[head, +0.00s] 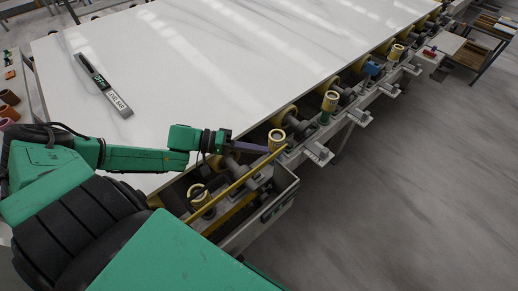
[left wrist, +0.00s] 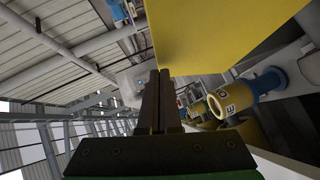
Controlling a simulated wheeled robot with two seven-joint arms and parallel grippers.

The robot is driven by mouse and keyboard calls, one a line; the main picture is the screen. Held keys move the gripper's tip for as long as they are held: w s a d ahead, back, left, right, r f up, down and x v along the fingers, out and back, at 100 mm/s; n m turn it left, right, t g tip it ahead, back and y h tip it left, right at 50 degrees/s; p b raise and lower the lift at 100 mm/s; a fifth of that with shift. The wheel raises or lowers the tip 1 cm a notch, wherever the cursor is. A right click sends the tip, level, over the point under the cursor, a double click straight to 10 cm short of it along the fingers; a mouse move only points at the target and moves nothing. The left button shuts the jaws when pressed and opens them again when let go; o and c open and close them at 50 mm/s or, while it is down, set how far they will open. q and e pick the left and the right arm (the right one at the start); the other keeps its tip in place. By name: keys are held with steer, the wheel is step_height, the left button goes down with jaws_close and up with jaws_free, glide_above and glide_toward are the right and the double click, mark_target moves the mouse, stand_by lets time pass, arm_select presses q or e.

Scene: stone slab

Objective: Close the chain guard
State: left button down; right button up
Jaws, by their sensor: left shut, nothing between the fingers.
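The chain guard (head: 238,184) is a yellow panel at the near end of the slab line. In the head view it shows nearly edge-on, as a thin slanting strip above the open box with the chain and rollers. In the left wrist view the yellow panel (left wrist: 215,35) fills the top right, close to my fingers. My left gripper (head: 262,149) is shut and empty, near the far end of the guard. In the left wrist view its two fingers (left wrist: 159,88) lie together beside the panel's lower left corner. I cannot tell whether they touch it. My right gripper is not in view.
A pale stone slab (head: 230,60) lies on the roller line to the left. Yellow-collared rollers (head: 277,138) and brackets (head: 318,153) stand along its edge. A labelled tool (head: 103,84) lies on the slab. The floor (head: 420,190) to the right is clear.

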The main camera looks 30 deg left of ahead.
arm_select(q)
steer(key=shift+s+d+f, duration=0.1)
steer(key=shift+s+d, duration=0.05)
steer(key=shift+d, duration=0.15)
steer(key=shift+a, duration=0.1)
